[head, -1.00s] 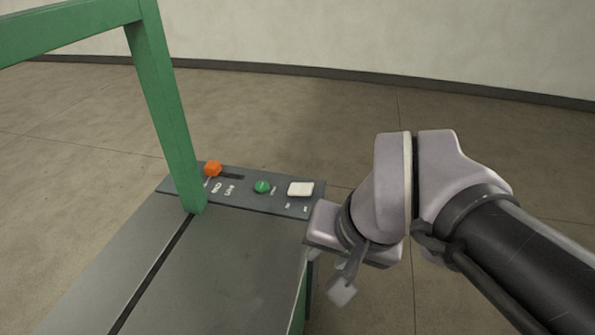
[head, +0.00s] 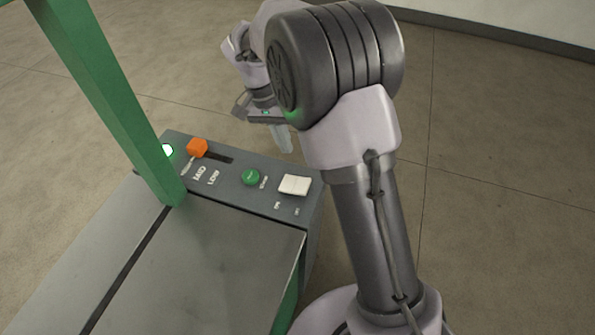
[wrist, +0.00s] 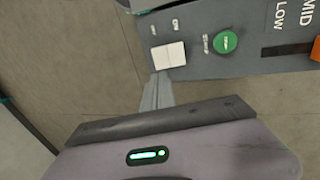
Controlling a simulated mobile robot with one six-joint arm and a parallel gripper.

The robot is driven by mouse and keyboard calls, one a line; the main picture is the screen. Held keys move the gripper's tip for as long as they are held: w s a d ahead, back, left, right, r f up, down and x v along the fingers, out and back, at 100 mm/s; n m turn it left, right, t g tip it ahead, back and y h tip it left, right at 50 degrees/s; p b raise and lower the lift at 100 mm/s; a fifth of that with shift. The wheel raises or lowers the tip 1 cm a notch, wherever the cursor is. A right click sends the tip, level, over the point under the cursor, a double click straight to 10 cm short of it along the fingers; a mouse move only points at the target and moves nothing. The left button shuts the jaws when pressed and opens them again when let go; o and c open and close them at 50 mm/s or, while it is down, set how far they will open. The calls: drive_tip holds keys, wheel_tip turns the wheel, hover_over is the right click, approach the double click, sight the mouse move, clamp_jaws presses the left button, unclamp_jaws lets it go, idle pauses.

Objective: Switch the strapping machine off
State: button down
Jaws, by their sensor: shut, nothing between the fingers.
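The strapping machine (head: 215,265) has a grey top, a green arch and a dark control panel (head: 228,186) along its far edge. A white rocker switch (head: 294,185) sits at the panel's right end, with two small labels beside it. In the wrist view the rocker (wrist: 168,56) is at upper middle; I cannot tell which side is pressed. My gripper (head: 285,141) is beyond the panel's far edge, fingers shut and empty. In the wrist view the fingertips (wrist: 157,82) appear just below the rocker; contact cannot be told.
A green button (head: 251,177) sits beside the rocker, labelled START in the wrist view. An orange slider knob (head: 197,148) is near the LOW and MID marks. A green lamp (head: 167,150) glows by the arch post (head: 110,95). The floor behind the panel is clear.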

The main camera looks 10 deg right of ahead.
sight(301, 186)
drive_tip(key=b+x, duration=0.6)
drive_tip(key=x, duration=0.8)
drive_tip(key=shift+d, duration=0.1)
